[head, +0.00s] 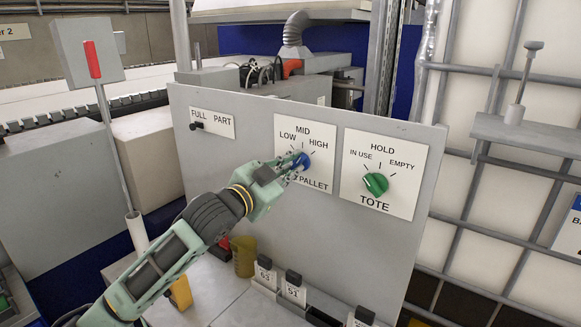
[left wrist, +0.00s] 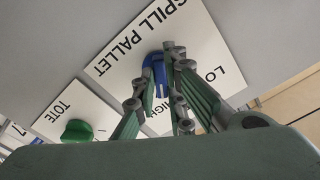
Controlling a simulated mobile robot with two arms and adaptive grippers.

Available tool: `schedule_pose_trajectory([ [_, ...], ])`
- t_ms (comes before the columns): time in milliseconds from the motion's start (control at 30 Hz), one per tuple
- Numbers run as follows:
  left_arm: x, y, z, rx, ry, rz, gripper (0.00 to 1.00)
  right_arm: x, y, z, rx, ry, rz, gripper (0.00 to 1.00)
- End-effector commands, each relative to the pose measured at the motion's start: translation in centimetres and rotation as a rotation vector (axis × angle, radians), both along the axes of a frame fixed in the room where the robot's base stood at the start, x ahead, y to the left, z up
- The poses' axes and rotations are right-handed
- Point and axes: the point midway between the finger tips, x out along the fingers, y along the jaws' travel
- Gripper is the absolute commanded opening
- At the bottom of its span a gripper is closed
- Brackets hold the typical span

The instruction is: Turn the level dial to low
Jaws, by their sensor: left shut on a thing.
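The blue level dial (head: 303,161) is on a white plate (head: 320,135) marked LOW, MID and HIGH, on the grey upright panel. The plate's lower label ends in PALLET; in the left wrist view it reads SPILL PALLET. My left gripper (head: 291,165) is at the dial and shut on it, with its fingers covering the dial's left side. In the left wrist view the blue dial (left wrist: 153,68) shows between the green-padded fingers (left wrist: 165,95). I cannot tell which mark the dial points to. My right gripper is not in view.
A green TOTE dial (head: 375,184) is just right, marked IN USE, HOLD and EMPTY. A small black FULL/PART switch (head: 197,126) is at the panel's upper left. Small labelled holders (head: 293,287) and a yellowish cup (head: 244,256) stand on the ledge below.

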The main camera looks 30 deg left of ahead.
Motion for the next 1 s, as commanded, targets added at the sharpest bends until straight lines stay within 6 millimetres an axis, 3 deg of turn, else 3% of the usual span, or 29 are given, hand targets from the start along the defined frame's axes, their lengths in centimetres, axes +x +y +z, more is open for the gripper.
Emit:
schedule_pose_trajectory([
  [600,0.0,-0.1,0.0,-0.584,0.087,0.001,0.0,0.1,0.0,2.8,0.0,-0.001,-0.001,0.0],
  [1000,0.0,-0.1,-0.2,-0.956,0.139,0.001,0.0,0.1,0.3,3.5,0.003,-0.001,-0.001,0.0],
])
